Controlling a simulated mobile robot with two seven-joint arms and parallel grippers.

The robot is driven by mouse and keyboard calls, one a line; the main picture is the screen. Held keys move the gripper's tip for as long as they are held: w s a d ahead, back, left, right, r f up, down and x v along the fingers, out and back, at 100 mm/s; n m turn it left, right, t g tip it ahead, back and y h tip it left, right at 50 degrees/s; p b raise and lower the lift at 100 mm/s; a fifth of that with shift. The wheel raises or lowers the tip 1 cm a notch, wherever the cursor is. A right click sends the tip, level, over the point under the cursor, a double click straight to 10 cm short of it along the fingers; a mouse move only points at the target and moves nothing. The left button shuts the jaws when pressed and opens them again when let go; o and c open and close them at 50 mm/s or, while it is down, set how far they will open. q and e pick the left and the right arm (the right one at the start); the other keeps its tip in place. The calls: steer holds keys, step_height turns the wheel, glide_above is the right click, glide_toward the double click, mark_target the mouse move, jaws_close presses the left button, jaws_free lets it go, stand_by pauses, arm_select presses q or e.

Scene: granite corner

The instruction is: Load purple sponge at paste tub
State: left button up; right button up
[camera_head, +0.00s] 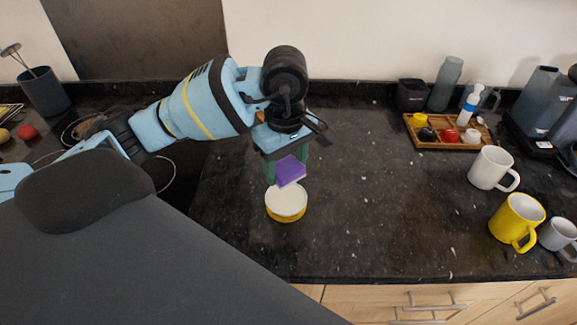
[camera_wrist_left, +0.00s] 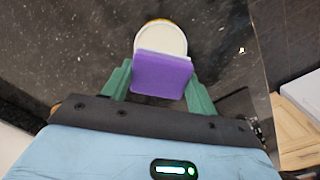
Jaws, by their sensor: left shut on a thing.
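A purple sponge (camera_head: 290,170) with a pale layer is held between the green fingers of my left gripper (camera_head: 285,166), which is shut on it. The paste tub (camera_head: 286,204) is round and yellow with a white top, and stands on the dark counter just below the sponge. In the left wrist view the sponge (camera_wrist_left: 161,76) covers the near part of the tub's white top (camera_wrist_left: 160,38). The sponge seems to be above the tub; I cannot tell whether they touch. My right gripper is not in view.
White (camera_head: 493,168), yellow (camera_head: 517,221) and grey (camera_head: 558,235) mugs stand at the right. A wooden tray (camera_head: 448,140) with small items lies behind them. The counter (camera_head: 390,210) right of the tub is clear. Its front edge is below.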

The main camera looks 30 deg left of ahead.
mark_target(286, 198)
arm_select(q)
steer(key=shift+f, duration=0.1)
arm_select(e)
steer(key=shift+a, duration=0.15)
arm_select(q)
steer(key=shift+f, duration=0.3)
steer(key=shift+f+b, duration=1.15)
steer(key=shift+f, duration=1.5)
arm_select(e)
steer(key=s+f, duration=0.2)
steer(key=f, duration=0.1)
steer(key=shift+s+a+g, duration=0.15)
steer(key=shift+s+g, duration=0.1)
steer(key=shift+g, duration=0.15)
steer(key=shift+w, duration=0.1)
arm_select(q)
steer(key=shift+s+f+b, duration=0.1)
steer(key=shift+f+b, duration=0.25)
steer(key=shift+f, duration=0.25)
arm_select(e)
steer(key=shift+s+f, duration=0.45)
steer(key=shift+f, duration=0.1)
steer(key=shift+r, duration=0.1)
